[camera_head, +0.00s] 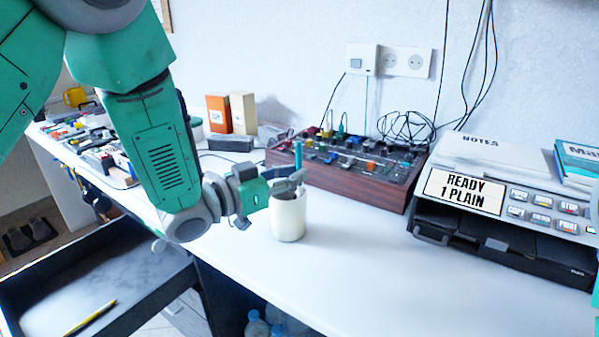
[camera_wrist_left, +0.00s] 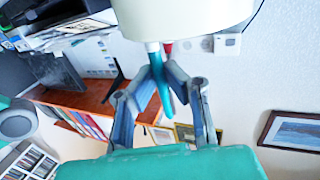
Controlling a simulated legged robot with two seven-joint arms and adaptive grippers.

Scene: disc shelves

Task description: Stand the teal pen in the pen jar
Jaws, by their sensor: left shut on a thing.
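The pen jar (camera_head: 289,220) is a cream-white cup standing on the white counter. The teal pen (camera_head: 298,155) shows upright above the jar's mouth. My left gripper (camera_head: 294,181) is at the jar's rim, shut on the pen. In the left wrist view the teal pen (camera_wrist_left: 165,92) is between the two fingers (camera_wrist_left: 160,72), and the jar (camera_wrist_left: 185,15) fills the top. The pen's other end meets the jar's edge there; how deep it sits inside is hidden. My right gripper is not in view.
A wood-sided mixer (camera_head: 345,185) with knobs and cables stands behind the jar. A printer-like machine (camera_head: 510,195) stands at the right. An open drawer (camera_head: 60,285) with a yellow pencil (camera_head: 90,317) is at lower left. The counter in front of the jar is clear.

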